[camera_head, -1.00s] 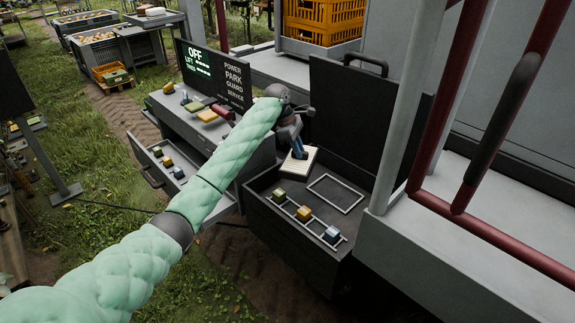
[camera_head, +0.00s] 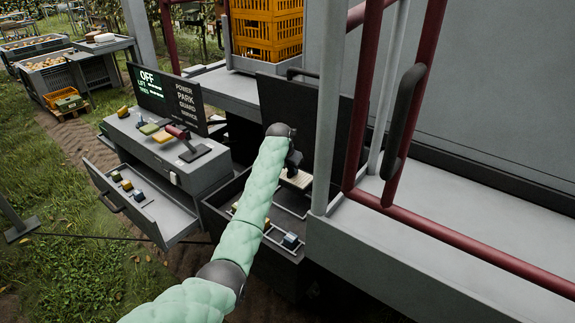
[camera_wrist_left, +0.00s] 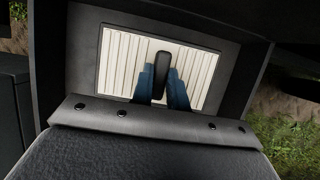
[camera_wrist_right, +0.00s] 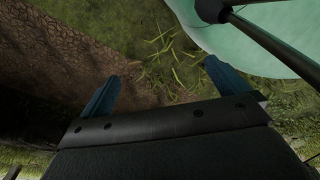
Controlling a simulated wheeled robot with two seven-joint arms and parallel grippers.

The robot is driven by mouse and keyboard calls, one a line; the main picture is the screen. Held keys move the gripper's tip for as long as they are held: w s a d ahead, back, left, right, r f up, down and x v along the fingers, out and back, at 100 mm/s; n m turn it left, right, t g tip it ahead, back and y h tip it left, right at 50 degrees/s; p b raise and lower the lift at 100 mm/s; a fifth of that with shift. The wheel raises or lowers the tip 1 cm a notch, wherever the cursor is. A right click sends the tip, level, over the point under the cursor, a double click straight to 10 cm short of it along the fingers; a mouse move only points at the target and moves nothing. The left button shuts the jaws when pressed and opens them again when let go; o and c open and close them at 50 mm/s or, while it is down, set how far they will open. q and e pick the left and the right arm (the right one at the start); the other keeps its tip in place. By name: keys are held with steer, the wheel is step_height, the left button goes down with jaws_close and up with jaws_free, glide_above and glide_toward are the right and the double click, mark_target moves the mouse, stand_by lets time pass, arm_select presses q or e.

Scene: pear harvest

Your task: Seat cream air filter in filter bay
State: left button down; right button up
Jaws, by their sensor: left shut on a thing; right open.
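The pale bay outline is mostly hidden by my arm and the filter; I cannot tell whether the filter touches the floor. My right gripper (camera_wrist_right: 160,88) is open and empty, seen only in its wrist view.
Small coloured blocks, including a blue one (camera_head: 290,241), sit on a rail in the box. The raised lid (camera_head: 325,120) stands behind. Red rails (camera_head: 362,100) and a grey post (camera_head: 331,100) rise on the right. An open drawer (camera_head: 133,200) and console (camera_head: 155,150) are left.

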mark_target(292, 179)
arm_select(q)
steer(key=shift+f+b, duration=1)
steer(key=shift+b, duration=0.05)
steer(key=shift+f, duration=0.2)
steer(key=shift+f+b, duration=0.1)
steer(key=shift+b, duration=0.25)
steer(key=shift+f+b, duration=0.25)
steer(key=shift+b, duration=0.1)
steer(key=shift+f+b, duration=0.75)
steer(key=shift+b, duration=0.1)
steer(key=shift+f, duration=0.1)
steer(key=shift+f+b, duration=0.25)
steer(key=shift+b, duration=0.15)
steer(key=shift+f+b, duration=0.25)
steer(key=shift+b, duration=0.05)
steer(key=shift+f, duration=2.15)
arm_select(e)
steer(key=w+a+r, duration=0.3)
steer(key=w+r, duration=0.5)
steer(key=w, duration=0.2)
steer(key=shift+a+r, duration=0.4)
